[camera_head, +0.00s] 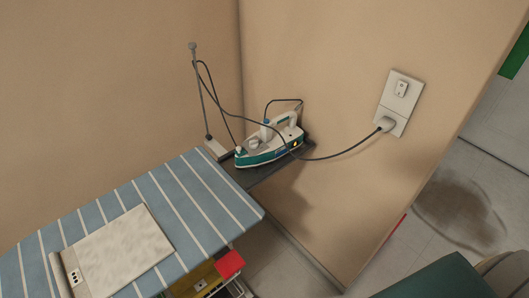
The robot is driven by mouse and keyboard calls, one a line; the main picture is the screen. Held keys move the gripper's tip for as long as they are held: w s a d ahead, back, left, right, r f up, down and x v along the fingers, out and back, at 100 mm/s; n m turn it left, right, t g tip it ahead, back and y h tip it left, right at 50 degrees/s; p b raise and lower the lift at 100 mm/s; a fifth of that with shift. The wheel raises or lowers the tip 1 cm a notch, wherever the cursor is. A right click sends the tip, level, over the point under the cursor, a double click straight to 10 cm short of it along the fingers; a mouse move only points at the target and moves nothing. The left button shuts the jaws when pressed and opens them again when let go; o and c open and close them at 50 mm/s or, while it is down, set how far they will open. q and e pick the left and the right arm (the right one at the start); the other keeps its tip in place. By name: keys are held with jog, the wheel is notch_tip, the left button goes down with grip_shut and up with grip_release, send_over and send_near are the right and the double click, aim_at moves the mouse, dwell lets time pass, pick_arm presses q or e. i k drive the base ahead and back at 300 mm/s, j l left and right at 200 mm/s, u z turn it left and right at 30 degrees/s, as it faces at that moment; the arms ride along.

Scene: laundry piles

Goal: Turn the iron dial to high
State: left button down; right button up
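The iron (268,143), white on top with a teal lower body, rests on a dark stand (262,173) at the far end of the ironing board. A small pale round knob (254,142) shows on its top toward the left; I cannot tell whether it is the dial, and no setting can be read. A dark cord runs from the iron's rear to a plug (386,124) in the wall outlet. Neither of my grippers is in view.
The ironing board (180,200) has a blue and white striped cover. A pale flat panel (118,254) lies on it. A thin upright rod (201,90) stands beside the iron. Shelves with a red item (229,265) are below. Walls close in behind the iron.

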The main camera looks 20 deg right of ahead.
aim_at(253, 144)
jog(key=k+l, duration=0.1)
jog(key=l, duration=0.7)
jog(key=k+l, duration=0.15)
jog(key=l, duration=0.25)
